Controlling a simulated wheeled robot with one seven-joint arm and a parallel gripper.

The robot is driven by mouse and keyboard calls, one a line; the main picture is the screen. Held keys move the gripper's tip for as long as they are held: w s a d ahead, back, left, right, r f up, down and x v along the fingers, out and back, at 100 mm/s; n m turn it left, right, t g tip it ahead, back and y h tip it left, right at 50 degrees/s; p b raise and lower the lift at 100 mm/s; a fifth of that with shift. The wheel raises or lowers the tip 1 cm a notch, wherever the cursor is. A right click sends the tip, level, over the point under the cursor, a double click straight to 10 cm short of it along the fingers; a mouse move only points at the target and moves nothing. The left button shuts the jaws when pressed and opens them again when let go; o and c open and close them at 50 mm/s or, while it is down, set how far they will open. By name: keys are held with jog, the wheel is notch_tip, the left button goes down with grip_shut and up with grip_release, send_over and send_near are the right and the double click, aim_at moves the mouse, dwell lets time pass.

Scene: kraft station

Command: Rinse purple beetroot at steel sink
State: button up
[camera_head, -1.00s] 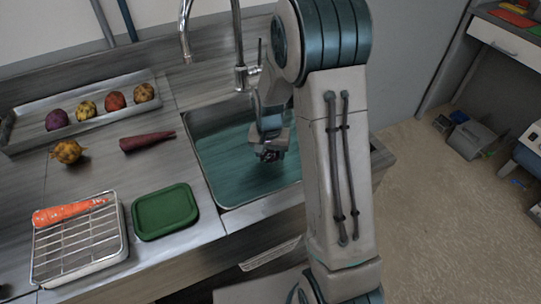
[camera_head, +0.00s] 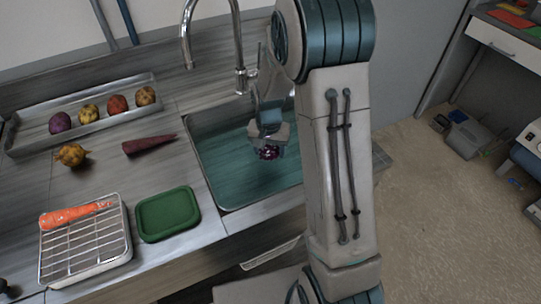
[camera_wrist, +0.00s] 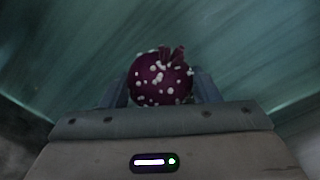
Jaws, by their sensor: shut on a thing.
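The purple beetroot (camera_wrist: 160,80) is round and dark, with pale spots all over and short stem stubs. My gripper (camera_head: 268,150) is shut on it, with a finger at each side in the wrist view. In the head view the beetroot (camera_head: 268,153) hangs below my gripper, over the steel sink (camera_head: 225,165). The sink basin has a teal, watery-looking floor. Whether the beetroot touches it I cannot tell. The tall curved tap (camera_head: 238,50) stands behind the basin, left of my arm.
A tray (camera_head: 35,140) with several round vegetables lies at the back left. A dark red carrot-like root (camera_head: 150,143) and a yellowish root (camera_head: 71,155) lie on the counter. An orange carrot (camera_head: 75,214) rests on a wire rack (camera_head: 85,262) beside a green board (camera_head: 168,213).

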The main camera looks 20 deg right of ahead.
jog(key=shift+r+p, duration=4.85)
jog(key=shift+r, duration=2.55)
jog(key=shift+r+p, duration=1.35)
jog(key=shift+r, duration=0.65)
